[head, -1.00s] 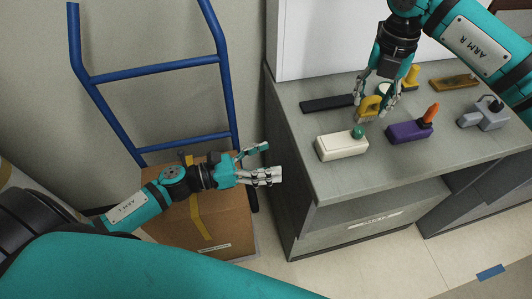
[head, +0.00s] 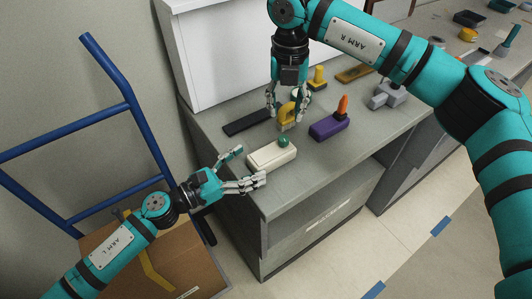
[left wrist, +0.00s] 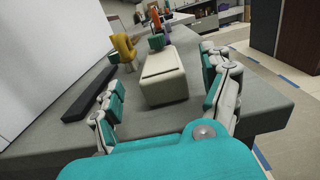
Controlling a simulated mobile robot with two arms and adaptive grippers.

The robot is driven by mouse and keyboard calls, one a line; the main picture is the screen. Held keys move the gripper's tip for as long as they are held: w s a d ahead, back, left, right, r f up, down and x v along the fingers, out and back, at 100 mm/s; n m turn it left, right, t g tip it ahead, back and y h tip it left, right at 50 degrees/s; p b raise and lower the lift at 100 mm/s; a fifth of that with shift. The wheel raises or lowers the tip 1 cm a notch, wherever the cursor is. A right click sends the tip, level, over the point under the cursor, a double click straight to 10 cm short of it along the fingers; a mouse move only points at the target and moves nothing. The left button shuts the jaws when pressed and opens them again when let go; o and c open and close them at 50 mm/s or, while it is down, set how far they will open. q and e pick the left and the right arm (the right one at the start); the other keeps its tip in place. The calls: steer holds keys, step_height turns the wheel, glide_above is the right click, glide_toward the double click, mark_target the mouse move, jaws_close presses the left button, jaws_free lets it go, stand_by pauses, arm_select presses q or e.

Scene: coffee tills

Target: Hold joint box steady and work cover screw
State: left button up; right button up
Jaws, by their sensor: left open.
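The joint box appears to be the cream box (head: 275,155) near the front left of the grey counter. A round green knob (head: 283,142), perhaps the cover screw, is at its far end. My left gripper (head: 251,167) is open at the box's near end, fingers apart. In the left wrist view the cream box (left wrist: 163,75) lies ahead, between the spread fingers (left wrist: 165,98); contact is not clear. My right gripper (head: 287,108) points down over a yellow looped piece (head: 287,117) behind the box. Its fingers are either side; I cannot tell whether they grip it.
A flat black bar (head: 246,122), a purple block with an orange handle (head: 329,125) and a grey device (head: 388,95) lie around on the counter (head: 215,125). A blue hand truck (head: 95,120) and a cardboard box (head: 185,262) stand left of it.

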mark_target(266, 154)
arm_select(q)
steer(key=x, duration=0.6)
steer(key=c, duration=1.7)
steer(key=shift+o, duration=0.2)
